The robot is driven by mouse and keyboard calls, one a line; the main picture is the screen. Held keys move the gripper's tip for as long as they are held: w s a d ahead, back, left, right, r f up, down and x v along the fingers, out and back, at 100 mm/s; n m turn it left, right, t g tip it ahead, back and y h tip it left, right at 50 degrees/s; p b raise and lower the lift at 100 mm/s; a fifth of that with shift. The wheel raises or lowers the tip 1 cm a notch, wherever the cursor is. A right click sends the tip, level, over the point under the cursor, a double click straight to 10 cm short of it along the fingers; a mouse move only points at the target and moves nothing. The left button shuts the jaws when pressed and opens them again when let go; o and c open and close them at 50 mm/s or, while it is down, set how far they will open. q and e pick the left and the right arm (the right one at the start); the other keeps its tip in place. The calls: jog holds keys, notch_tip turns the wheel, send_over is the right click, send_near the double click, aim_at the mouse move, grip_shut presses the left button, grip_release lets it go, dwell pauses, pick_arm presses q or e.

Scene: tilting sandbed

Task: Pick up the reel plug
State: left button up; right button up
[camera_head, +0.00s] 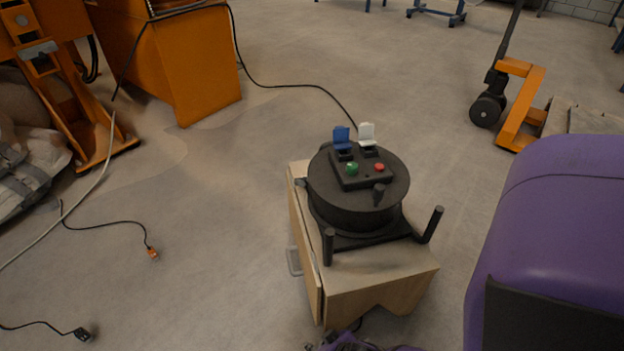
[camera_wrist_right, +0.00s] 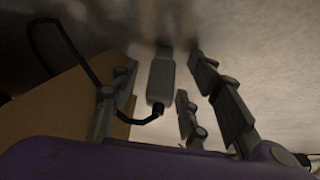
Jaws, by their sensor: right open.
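A grey plug (camera_wrist_right: 161,82) on a black cable shows in the right wrist view, beside the wooden box; I take it for the reel plug. My right gripper (camera_wrist_right: 158,78) is open, with fingers on both sides of the plug and gaps visible between. In the head view, the black cable reel (camera_head: 345,212) stands on a wooden box (camera_head: 375,287). Part of my right gripper (camera_head: 345,344) shows low at the box's front, and the plug is hidden there. My left gripper is not in view.
An orange plug (camera_head: 152,254) and a black plug (camera_head: 82,334) lie on the floor at the left. Orange machinery (camera_head: 195,65) stands behind, with a black cable running from it towards the reel. An orange pallet truck (camera_head: 520,105) stands at the back right.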

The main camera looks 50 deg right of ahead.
jog(key=shift+c, duration=0.5)
jog(key=c, duration=0.8)
grip_shut()
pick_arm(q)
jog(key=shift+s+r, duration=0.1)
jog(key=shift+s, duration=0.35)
pick_arm(e)
jog(key=shift+r, duration=0.2)
